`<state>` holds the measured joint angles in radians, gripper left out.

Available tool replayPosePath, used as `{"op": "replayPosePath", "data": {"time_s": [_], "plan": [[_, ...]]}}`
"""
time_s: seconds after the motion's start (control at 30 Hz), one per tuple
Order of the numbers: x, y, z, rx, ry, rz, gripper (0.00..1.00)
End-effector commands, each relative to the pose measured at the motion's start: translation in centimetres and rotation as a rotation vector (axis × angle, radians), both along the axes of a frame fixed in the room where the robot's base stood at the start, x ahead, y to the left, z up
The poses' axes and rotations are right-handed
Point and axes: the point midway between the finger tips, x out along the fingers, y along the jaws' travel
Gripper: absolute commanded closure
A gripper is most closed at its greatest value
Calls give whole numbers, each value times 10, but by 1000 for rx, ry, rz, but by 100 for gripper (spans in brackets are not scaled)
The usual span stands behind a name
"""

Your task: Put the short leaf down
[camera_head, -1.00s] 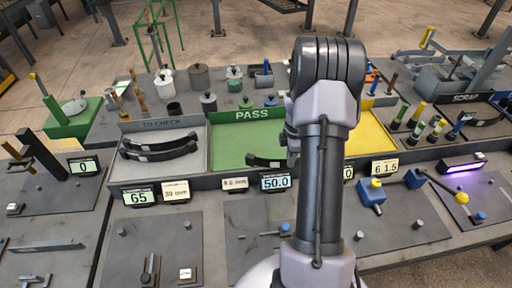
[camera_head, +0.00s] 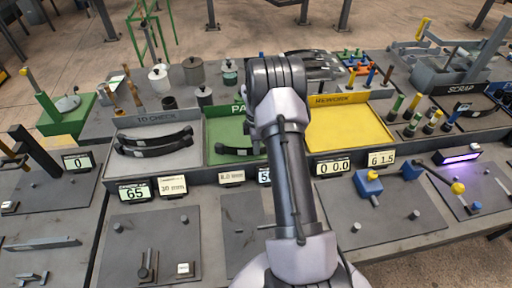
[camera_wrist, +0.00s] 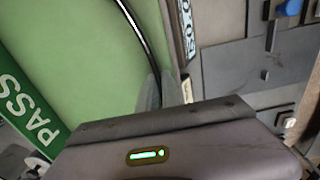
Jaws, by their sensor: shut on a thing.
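The short leaf (camera_head: 235,151) is a dark curved strip at the front of the green PASS tray (camera_head: 222,128) in the head view, partly behind my arm. In the wrist view the leaf (camera_wrist: 138,27) runs up from my gripper (camera_wrist: 162,90) over the green floor. My gripper is shut on the leaf near one end. The head view hides my gripper behind the arm. I cannot tell whether the leaf touches the tray floor.
The TO CHECK tray (camera_head: 192,123) on the left holds two dark leaves (camera_head: 155,143). The yellow REWORK tray (camera_head: 340,128) on the right looks empty. Weights (camera_head: 194,71) stand behind the PASS tray. Small displays (camera_head: 135,192) line the front edge.

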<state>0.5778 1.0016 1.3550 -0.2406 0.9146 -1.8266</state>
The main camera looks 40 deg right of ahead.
Motion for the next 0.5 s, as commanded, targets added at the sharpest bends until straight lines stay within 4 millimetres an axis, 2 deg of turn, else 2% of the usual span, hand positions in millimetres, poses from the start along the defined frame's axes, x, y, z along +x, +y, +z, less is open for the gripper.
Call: {"op": "replayPosePath", "data": {"time_s": [0.13, 0.2, 0.27, 0.5], "plan": [[0, 0, -2, -1, -2, 0, 100], [0, 0, -2, 0, 0, 0, 82], [0, 0, -2, 0, 0, 0, 70], [0, 0, -2, 0, 0, 0, 70]]}}
